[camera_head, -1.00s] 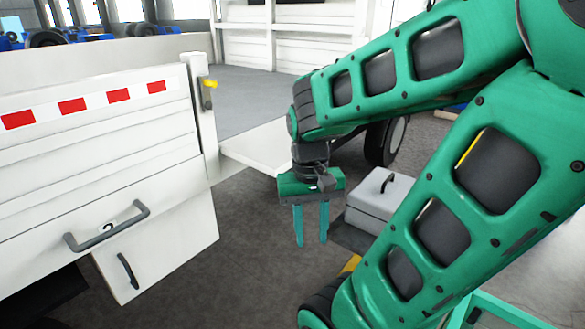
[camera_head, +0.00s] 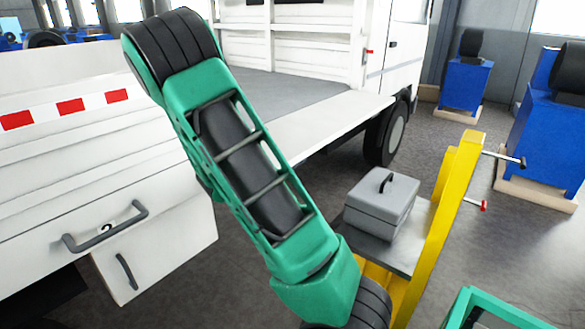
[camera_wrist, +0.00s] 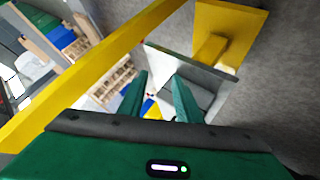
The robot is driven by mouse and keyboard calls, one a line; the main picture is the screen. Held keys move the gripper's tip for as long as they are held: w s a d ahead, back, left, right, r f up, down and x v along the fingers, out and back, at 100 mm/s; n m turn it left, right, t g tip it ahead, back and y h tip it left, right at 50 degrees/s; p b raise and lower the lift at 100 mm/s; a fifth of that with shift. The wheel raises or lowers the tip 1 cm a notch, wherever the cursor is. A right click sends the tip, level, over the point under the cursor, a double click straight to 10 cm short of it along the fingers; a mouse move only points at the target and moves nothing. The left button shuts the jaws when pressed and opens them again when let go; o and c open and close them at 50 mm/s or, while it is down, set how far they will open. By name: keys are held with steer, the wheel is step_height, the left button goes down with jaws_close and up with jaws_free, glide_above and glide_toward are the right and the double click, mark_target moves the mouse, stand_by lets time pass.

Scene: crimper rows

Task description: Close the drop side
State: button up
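The white drop side (camera_head: 335,122) of the truck is lowered. It shows as a pale panel along the edge of the grey bed floor, above the rear wheel, and my arm covers its near end. The tail panel (camera_head: 70,130) with red and white marking stands upright at the left. A corner post beside it is hidden by my arm. My gripper (camera_wrist: 159,76) shows in the wrist view with two green fingers apart and nothing held between them. In the head view the gripper is hidden behind my arm. I cannot make out the drop side in the wrist view.
A grey toolbox (camera_head: 380,205) sits on a grey shelf beside a yellow upright frame (camera_head: 440,225) with protruding rods. Blue machines (camera_head: 465,85) stand at the right. Open floor lies between truck and stand.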

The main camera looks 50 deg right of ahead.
steer(key=w+d+r+m+t+h, duration=0.15)
steer(key=w+t+h, duration=0.25)
steer(key=w+h, duration=0.45)
steer(key=w+r+m+t+h, duration=0.1)
steer(key=w+r+t+h, duration=0.2)
steer(key=w+h, duration=0.55)
steer(key=d+r, duration=0.1)
steer(key=d, duration=0.2)
steer(key=d+r+y, duration=0.1)
steer(key=d+r, duration=0.1)
steer(key=d, duration=0.1)
steer(key=w+d+r+y, duration=0.1)
steer(key=d, duration=0.2)
steer(key=shift+d+r+n, duration=0.2)
steer(key=shift+d+n, duration=0.05)
steer(key=shift+d, duration=0.1)
steer(key=shift+c, duration=0.3)
steer(key=shift+w, duration=0.1)
jaws_close()
